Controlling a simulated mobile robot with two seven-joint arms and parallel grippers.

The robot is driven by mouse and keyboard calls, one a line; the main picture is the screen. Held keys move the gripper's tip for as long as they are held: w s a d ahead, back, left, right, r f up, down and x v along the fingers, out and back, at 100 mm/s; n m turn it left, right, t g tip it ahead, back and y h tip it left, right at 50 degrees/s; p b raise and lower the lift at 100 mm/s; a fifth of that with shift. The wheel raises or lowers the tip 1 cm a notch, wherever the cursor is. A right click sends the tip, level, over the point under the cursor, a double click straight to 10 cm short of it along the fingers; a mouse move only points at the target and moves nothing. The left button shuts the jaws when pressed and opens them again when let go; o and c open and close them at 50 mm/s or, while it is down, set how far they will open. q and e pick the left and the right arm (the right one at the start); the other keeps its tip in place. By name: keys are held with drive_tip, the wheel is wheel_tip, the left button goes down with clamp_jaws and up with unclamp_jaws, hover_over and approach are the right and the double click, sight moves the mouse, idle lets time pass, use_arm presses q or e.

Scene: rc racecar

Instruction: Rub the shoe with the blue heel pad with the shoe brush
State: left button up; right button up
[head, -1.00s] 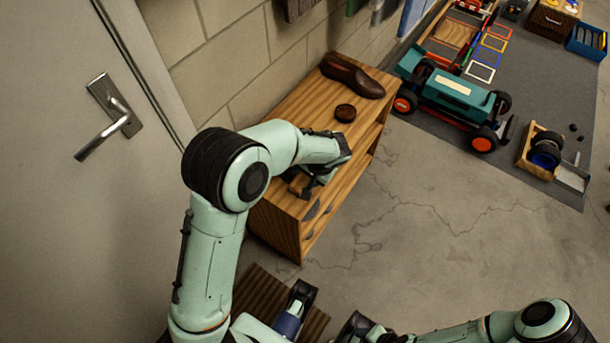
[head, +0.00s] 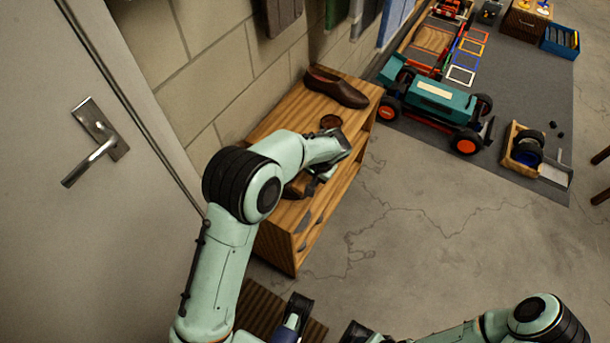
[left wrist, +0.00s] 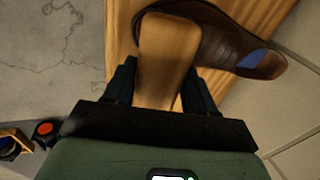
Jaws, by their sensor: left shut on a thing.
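My left gripper (head: 326,173) is shut on the wooden shoe brush (left wrist: 165,55), whose pale block fills the space between the fingers in the left wrist view. A brown shoe with a blue heel pad (left wrist: 228,42) lies just beyond the brush there; the brush overlaps it, and I cannot tell whether they touch. In the head view this shoe (head: 297,188) is mostly hidden by my left arm, on the wooden bench (head: 270,128). A second brown shoe (head: 337,88) lies at the bench's far end. My right gripper (head: 354,332) is partly visible at the bottom edge; its jaws are unclear.
A small round brown tin (head: 330,121) sits on the bench between the shoes. A block wall (head: 225,60) runs along the bench's left side. A teal toy car (head: 436,102) stands on a grey mat. The concrete floor right of the bench is clear.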

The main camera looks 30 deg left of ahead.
use_arm(q)
drive_tip(key=shift+s+a+r, duration=0.1)
drive_tip(key=shift+s, duration=0.65)
drive_tip(key=shift+s+a+r, duration=0.1)
drive_tip(key=shift+s, duration=0.6)
drive_tip(key=shift+s+a+f, duration=0.15)
drive_tip(key=shift+s+a, duration=0.05)
drive_tip(key=shift+s, duration=0.65)
drive_tip(key=shift+s+a+f, duration=0.1)
drive_tip(key=shift+s+a, duration=0.05)
drive_tip(key=shift+s, duration=0.7)
drive_tip(key=p+v, duration=0.4)
drive_tip(key=v, duration=0.2)
drive_tip(key=shift+a, duration=0.15)
drive_tip(key=shift+w+r, duration=0.1)
drive_tip(key=shift+r, duration=0.05)
drive_tip(key=p+v, duration=0.2)
drive_tip(key=v, duration=0.1)
drive_tip(key=shift+a, duration=0.1)
